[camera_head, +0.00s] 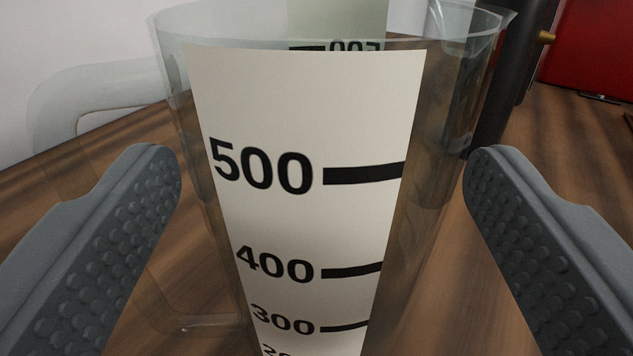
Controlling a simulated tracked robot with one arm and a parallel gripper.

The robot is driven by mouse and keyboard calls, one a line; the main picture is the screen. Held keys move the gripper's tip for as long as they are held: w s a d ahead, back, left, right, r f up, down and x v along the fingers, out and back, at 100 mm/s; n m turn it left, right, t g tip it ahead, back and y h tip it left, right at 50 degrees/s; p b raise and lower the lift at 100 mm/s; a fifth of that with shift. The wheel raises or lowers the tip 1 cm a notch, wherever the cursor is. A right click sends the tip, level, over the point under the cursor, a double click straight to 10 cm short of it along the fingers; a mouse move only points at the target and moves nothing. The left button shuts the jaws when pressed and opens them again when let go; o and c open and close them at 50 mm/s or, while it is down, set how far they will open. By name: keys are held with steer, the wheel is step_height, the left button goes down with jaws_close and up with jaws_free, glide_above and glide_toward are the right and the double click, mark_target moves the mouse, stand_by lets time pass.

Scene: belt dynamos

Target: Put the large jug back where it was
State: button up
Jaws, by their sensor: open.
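A large clear jug (315,120) with a white scale strip fills the middle of the view. The strip reads 500, 400 and 300 from top to bottom, with a lower mark cut off. The jug's clear handle (60,105) is on its left side, and its spout is at the upper right. The jug looks upright; its base is out of view. My gripper (322,165) is open, with one grey finger on each side of the jug. Visible gaps separate the fingertips from the jug's walls.
A wooden surface (575,140) lies around the jug. Another strip with a number (350,30) shows behind it through the clear wall. A dark upright post (507,80) with a brass-coloured knob and a red object (595,45) stand behind at right. A pale wall is at left.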

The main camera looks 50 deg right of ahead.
steer(key=shift+x, duration=1)
steer(key=shift+w+d+b, duration=0.3)
steer(key=shift+d, duration=0.2)
steer(key=c, duration=1)
steer(key=shift+c, duration=0.2)
steer(key=shift+r, duration=0.15)
